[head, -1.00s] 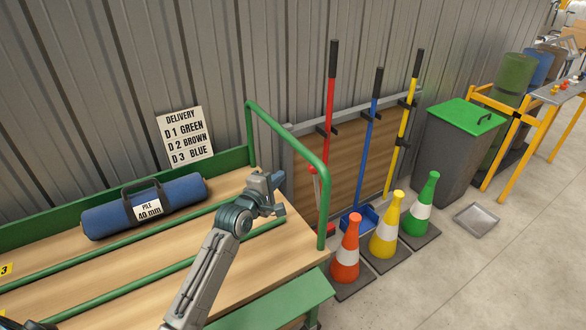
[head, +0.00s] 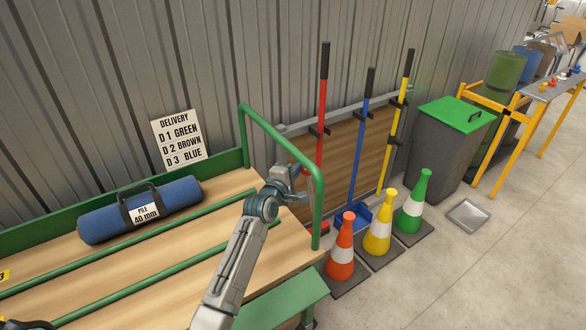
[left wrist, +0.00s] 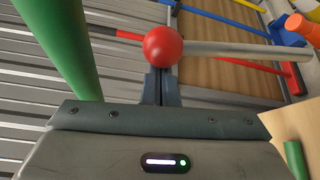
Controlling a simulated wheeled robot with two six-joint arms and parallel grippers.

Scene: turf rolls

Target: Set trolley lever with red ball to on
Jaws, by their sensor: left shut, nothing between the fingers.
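The red ball (left wrist: 163,46) of the trolley lever shows large in the left wrist view, and its pale grey rod (left wrist: 235,49) runs off to the right. My left gripper (head: 297,183) is shut and empty at the right end of the trolley (head: 235,190), beside the green end rail (head: 318,205). In the left wrist view its closed fingers (left wrist: 162,84) lie right at the ball; whether they touch it I cannot tell. In the head view the lever is mostly hidden behind the gripper. My right gripper is not in view.
A blue roll (head: 105,222) lies on the trolley deck. Right of the trolley stand an orange cone (head: 342,245), a yellow cone (head: 379,235) and a green cone (head: 413,207). Long-handled tools hang on a rack (head: 340,165) behind. Floor at the right is mostly clear.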

